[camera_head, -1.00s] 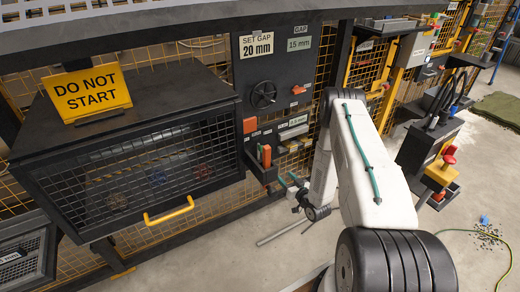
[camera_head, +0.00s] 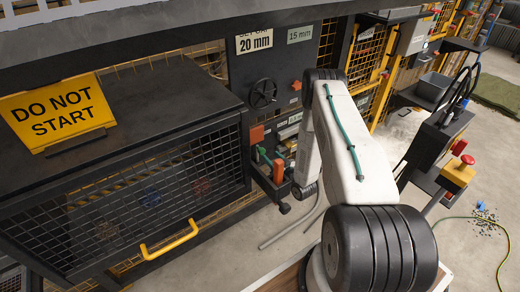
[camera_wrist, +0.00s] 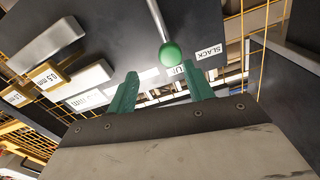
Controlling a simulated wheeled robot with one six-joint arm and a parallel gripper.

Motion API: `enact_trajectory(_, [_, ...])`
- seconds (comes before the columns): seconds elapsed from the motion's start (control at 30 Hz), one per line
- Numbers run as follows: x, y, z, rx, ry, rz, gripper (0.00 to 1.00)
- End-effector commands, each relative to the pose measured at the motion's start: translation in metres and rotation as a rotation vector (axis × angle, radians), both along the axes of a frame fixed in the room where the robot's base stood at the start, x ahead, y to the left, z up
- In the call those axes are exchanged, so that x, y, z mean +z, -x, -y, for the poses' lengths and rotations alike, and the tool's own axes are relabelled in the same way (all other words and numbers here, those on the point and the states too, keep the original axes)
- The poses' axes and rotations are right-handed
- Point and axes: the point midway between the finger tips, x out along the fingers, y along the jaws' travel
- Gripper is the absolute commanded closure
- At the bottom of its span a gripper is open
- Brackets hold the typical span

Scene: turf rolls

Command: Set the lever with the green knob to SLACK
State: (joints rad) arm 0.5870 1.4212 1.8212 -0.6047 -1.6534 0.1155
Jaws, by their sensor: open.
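In the wrist view, the lever's green knob (camera_wrist: 169,54) sits at the end of a thin metal rod (camera_wrist: 155,18) against a dark panel. A white SLACK label (camera_wrist: 209,50) is right of the knob. A second label (camera_wrist: 179,71), partly hidden and reading "UT", is just below the knob. My gripper (camera_wrist: 160,69) has two green fingers spread apart, one on each side below the knob. The knob appears just beyond the fingertips, and I cannot tell whether it touches either.
White gauge blocks, one marked 0.5 mm (camera_wrist: 47,77), sit left in the wrist view. In the head view, a mesh cabinet (camera_head: 60,215) with a yellow handle (camera_head: 170,243) stands left, a handwheel (camera_head: 263,93) on the panel and a red-button post (camera_head: 460,170) right.

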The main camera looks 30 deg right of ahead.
Motion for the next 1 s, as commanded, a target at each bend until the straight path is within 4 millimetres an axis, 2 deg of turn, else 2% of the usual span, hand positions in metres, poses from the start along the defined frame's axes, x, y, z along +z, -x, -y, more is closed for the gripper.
enact_trajectory(0.1, [0.001, -0.025, -0.014, 0.019, 0.001, 0.002, 0.48])
enact_trajectory(0.3, [0.0, -0.055, -0.02, 0.024, 0.0, 0.001, 0.48])
enact_trajectory(0.5, [0.0, -0.067, -0.019, 0.022, 0.0, 0.0, 0.48])
enact_trajectory(0.73, [0.0, -0.066, -0.018, 0.02, -0.001, -0.001, 0.48])
enact_trajectory(0.9, [0.0, -0.066, -0.017, 0.019, -0.001, -0.001, 0.96])
enact_trajectory(0.93, [0.0, -0.066, -0.016, 0.019, -0.001, -0.001, 1.0])
enact_trajectory(1.0, [0.0, -0.066, -0.016, 0.018, 0.0, 0.0, 1.0])
